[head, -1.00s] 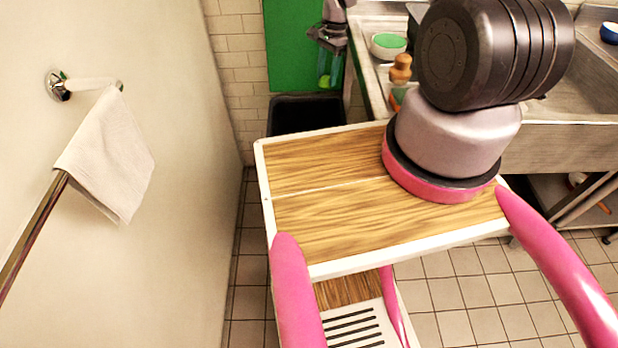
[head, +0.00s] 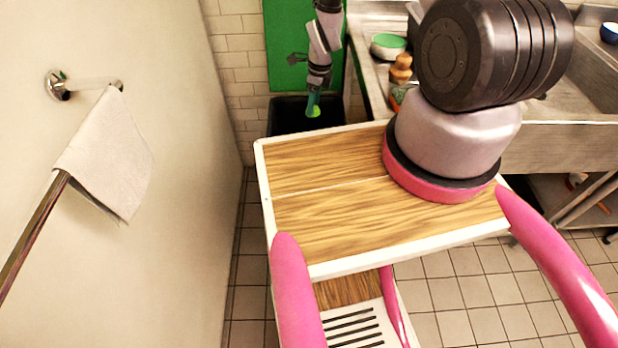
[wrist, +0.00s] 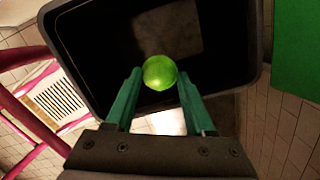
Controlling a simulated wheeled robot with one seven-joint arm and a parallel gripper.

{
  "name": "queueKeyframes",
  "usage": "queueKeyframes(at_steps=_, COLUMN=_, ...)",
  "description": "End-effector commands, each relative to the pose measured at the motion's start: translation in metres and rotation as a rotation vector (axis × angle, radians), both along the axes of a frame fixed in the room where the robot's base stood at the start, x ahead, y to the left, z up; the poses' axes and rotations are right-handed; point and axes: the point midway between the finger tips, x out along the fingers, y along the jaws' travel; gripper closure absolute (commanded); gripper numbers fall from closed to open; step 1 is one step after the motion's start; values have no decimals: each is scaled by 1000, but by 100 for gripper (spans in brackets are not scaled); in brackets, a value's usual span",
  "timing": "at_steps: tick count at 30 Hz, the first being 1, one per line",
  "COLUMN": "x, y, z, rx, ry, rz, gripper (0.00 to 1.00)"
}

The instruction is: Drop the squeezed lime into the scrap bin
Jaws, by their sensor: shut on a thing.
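The squeezed lime (wrist: 160,72) is a bright green ball between my gripper's (wrist: 159,85) two green fingertips in the wrist view. My gripper is shut on it. In the head view the lime (head: 313,111) shows at the lower end of my gripper (head: 313,101), which points down. The scrap bin (head: 288,115) is a black open bin against the wall, beyond the wooden cart top. In the wrist view the bin's dark opening (wrist: 110,40) lies beneath the lime, with the near rim passing below the fingers. A paler patch shows on the bin's floor.
A wooden-topped cart (head: 320,220) with pink rails stands in front of the bin and hides its lower part. A steel sink counter (head: 540,140) is to the right. A white towel (head: 108,155) hangs on the left wall. A green panel (head: 285,60) is behind the bin.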

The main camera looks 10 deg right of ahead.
Motion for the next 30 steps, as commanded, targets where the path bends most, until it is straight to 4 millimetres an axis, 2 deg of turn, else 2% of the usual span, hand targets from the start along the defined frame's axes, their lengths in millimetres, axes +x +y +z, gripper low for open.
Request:
queueKeyframes(at_steps=3, x=-1, y=0, z=-16, rx=0, ry=2, rz=0, gripper=97)
queueKeyframes(at_steps=9, x=0, y=0, z=-34, rx=0, ry=0, rz=2, gripper=97)
queueKeyframes(at_steps=21, x=0, y=0, z=-40, rx=0, ry=1, rz=1, gripper=97)
queueKeyframes(at_steps=22, x=0, y=0, z=-40, rx=0, ry=0, rz=1, gripper=38)
queueKeyframes(at_steps=24, x=0, y=0, z=-40, rx=0, ry=0, rz=1, gripper=11)
queueKeyframes(at_steps=30, x=0, y=0, z=-40, rx=0, ry=0, rz=2, gripper=11)
